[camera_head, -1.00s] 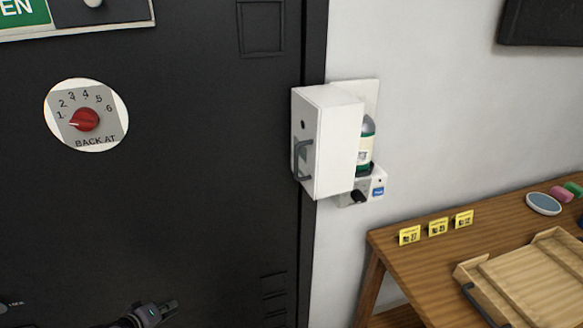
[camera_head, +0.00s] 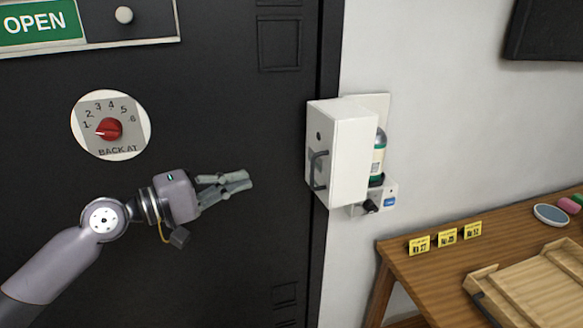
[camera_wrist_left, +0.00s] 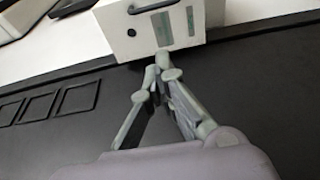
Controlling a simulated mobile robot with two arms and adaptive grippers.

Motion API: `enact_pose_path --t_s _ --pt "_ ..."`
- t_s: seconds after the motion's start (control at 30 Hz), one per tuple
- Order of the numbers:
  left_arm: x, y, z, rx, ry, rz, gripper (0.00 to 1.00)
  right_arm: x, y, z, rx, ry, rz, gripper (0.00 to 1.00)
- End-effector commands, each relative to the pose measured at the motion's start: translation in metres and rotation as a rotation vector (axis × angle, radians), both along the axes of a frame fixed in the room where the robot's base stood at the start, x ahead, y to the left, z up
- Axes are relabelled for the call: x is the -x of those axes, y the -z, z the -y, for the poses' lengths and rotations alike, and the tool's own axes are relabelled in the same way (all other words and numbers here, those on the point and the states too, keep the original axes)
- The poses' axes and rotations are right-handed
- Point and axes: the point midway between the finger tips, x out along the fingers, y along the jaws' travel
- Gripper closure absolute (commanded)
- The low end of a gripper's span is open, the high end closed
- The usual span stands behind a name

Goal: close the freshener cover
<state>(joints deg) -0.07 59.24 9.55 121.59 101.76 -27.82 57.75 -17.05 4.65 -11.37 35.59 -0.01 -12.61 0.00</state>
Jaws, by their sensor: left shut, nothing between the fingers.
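The white freshener cover (camera_head: 343,150) is swung open on the wall beside the dark door, with a grey handle (camera_head: 318,170) on its left face. A bottle with a green and white label (camera_head: 378,158) shows behind it, above the white dispenser base (camera_head: 388,200). My left gripper (camera_head: 248,180) is shut and empty, in front of the door to the left of the cover and apart from it. In the left wrist view the gripper fingers (camera_wrist_left: 155,75) point toward the white cover (camera_wrist_left: 150,35). My right gripper is not in view.
The dark door (camera_head: 230,110) bears a round dial sign (camera_head: 110,140) and an OPEN sign (camera_head: 40,22). A wooden table (camera_head: 430,265) stands at lower right with yellow tags (camera_head: 446,236), a wooden tray (camera_head: 480,300) and a small round dish (camera_head: 550,214).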

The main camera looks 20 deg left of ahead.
Motion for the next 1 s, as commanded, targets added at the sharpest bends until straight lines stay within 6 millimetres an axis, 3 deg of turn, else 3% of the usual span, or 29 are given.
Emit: enact_pose_path --t_s 0.5,0.7,1.0 --pt "-0.064 -0.007 0.053 0.003 0.001 0.003 1.0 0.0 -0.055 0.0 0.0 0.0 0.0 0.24" --pt "-0.063 -0.003 0.076 0.0 -0.001 0.0 1.0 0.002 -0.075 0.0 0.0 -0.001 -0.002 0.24" --pt "-0.064 0.002 0.089 -0.002 -0.001 0.001 1.0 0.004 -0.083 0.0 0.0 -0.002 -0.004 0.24"
